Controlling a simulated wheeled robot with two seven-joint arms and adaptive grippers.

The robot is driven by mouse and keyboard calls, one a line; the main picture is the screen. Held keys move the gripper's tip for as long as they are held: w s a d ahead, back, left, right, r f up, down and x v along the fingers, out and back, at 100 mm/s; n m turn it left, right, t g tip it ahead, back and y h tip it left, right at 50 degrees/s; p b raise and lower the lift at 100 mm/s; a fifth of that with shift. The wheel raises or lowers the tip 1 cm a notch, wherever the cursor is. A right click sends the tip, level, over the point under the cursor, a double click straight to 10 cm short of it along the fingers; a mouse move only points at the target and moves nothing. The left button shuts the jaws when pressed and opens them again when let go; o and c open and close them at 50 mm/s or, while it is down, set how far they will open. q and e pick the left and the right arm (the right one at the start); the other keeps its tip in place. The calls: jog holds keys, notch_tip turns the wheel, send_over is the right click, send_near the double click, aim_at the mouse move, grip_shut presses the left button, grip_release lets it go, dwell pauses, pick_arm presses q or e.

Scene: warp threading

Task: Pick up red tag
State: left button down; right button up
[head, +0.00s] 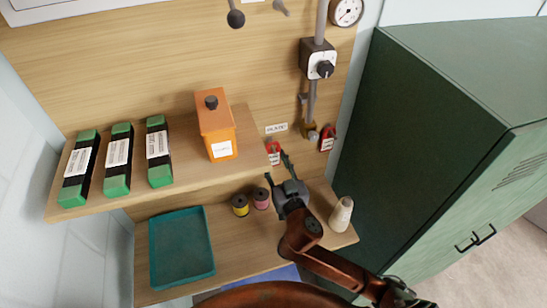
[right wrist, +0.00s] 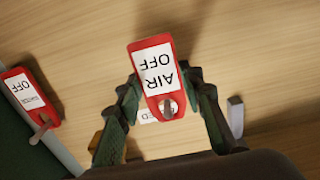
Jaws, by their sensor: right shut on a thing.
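A red tag (right wrist: 152,62) with a white label reading "AIR OFF" sits between the two fingers of my right gripper (right wrist: 166,98) in the right wrist view. The fingers are shut on its edges near the holed end, where a metal peg end shows; I cannot tell if the peg still passes through it. In the head view this tag (head: 274,147) is at the back board, just above my right gripper (head: 277,167). A second red tag (head: 327,138) hangs to the right, and it also shows in the right wrist view (right wrist: 28,95) on a peg. My left gripper is not in view.
A shelf (head: 185,188) at left bears an orange canister (head: 215,130) and green-and-black boxes (head: 118,155). A green cabinet (head: 430,130) stands close on the right.

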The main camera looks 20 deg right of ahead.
jog(key=s+p, duration=0.2)
jog(key=s, duration=1.4)
jog(key=shift+d+p, duration=0.3)
jog(key=shift+p, duration=0.1)
jog(key=shift+w, duration=0.1)
